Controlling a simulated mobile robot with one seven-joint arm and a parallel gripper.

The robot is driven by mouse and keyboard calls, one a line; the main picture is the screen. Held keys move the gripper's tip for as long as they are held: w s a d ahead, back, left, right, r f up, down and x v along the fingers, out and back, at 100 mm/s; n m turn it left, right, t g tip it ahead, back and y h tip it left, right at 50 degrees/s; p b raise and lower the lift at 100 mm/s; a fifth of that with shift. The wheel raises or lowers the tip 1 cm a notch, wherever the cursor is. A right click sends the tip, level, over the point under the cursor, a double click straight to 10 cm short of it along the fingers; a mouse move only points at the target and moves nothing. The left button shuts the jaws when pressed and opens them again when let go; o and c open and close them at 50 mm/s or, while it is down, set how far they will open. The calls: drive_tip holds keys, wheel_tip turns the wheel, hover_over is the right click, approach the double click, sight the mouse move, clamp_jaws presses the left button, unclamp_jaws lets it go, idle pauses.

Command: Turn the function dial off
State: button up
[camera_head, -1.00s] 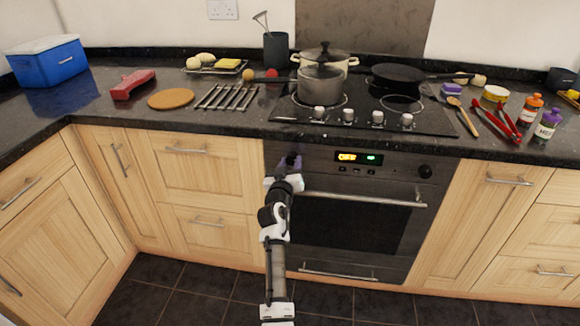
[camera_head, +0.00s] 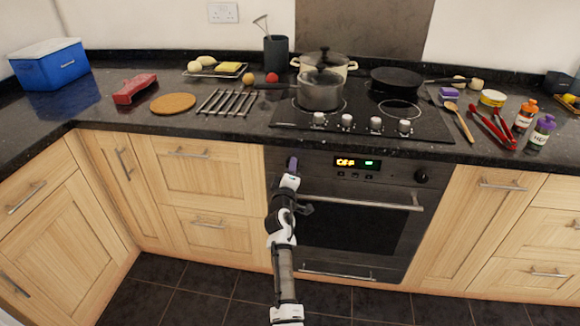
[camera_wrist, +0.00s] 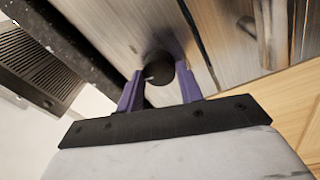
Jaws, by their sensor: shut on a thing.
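The oven front (camera_head: 318,160) has a lit display (camera_head: 358,162) and a black round dial (camera_head: 422,176) at its right end. My gripper (camera_head: 292,163) is at the left end of the same panel. In the wrist view, the purple fingers of my gripper (camera_wrist: 160,74) are shut on a black round dial (camera_wrist: 159,92), one finger on each side. This left dial is hidden behind my gripper in the head view. Its pointer mark is too unclear to read.
The oven door handle (camera_head: 370,201) runs just below the panel. The hob (camera_head: 290,114) above has several knobs along its front and bears a saucepan (camera_head: 320,92). The space in front of the oven door is clear apart from my arm.

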drive_tip(key=shift+n+p, duration=0.45)
drive_tip(key=shift+n, duration=0.45)
drive_tip(key=o, duration=1)
drive_tip(key=shift+s, duration=0.15)
drive_tip(key=s, duration=0.4)
drive_tip(key=s+a, duration=0.1)
drive_tip(key=s, duration=0.4)
drive_tip(key=s+f, duration=0.1)
drive_tip(key=s, duration=0.3)
drive_tip(key=shift+s+a+b, duration=0.2)
drive_tip(key=shift+a+b, duration=0.1)
